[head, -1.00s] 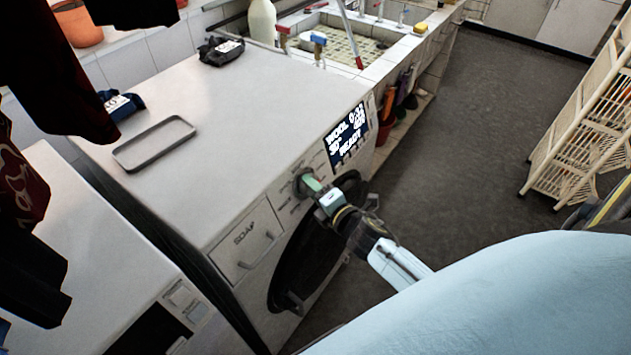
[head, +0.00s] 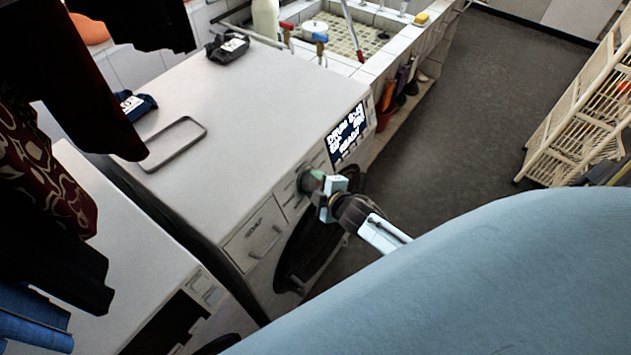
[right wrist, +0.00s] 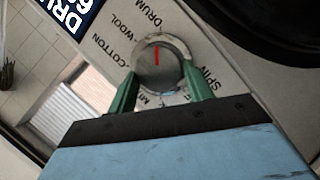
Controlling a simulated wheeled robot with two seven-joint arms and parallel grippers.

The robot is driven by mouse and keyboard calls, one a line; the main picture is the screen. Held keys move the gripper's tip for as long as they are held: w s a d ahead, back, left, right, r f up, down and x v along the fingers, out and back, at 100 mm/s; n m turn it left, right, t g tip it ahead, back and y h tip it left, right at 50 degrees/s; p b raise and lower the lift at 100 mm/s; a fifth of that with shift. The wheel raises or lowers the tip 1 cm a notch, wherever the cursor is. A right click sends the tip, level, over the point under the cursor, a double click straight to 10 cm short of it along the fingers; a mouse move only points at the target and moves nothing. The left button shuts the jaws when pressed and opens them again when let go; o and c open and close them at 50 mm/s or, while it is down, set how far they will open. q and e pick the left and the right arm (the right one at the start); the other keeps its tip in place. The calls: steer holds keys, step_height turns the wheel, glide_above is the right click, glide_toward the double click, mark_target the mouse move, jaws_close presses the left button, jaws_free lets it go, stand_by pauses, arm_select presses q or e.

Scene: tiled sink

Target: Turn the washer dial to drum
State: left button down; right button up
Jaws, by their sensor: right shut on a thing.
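The washer dial (right wrist: 158,62) is a round grey knob with a red line, on the washer's front panel (head: 290,190). In the right wrist view the red line points up, toward the DRUM label (right wrist: 150,14). WOOL and COTTON labels lie to its left. My right gripper (right wrist: 163,80) has its green fingers on both sides of the dial, shut on it. In the head view the right gripper (head: 319,181) partly hides the dial. The washer display (head: 347,134) appears to read DRUM, its smaller text blurred. My left gripper is not in view.
A grey tray (head: 175,144) and dark folded items (head: 227,47) lie on the washer top. The soap drawer (head: 255,236) and round door sit beside and below the dial. Dark clothes hang at the left. A cream rack (head: 580,115) stands at the right.

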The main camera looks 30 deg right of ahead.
stand_by(0.3)
steer(key=o, duration=1)
steer(key=shift+s, duration=0.1)
steer(key=v, duration=1.3)
steer(key=shift+d+r+p, duration=0.1)
steer(key=shift+r+p, duration=0.1)
steer(key=shift+p, duration=0.2)
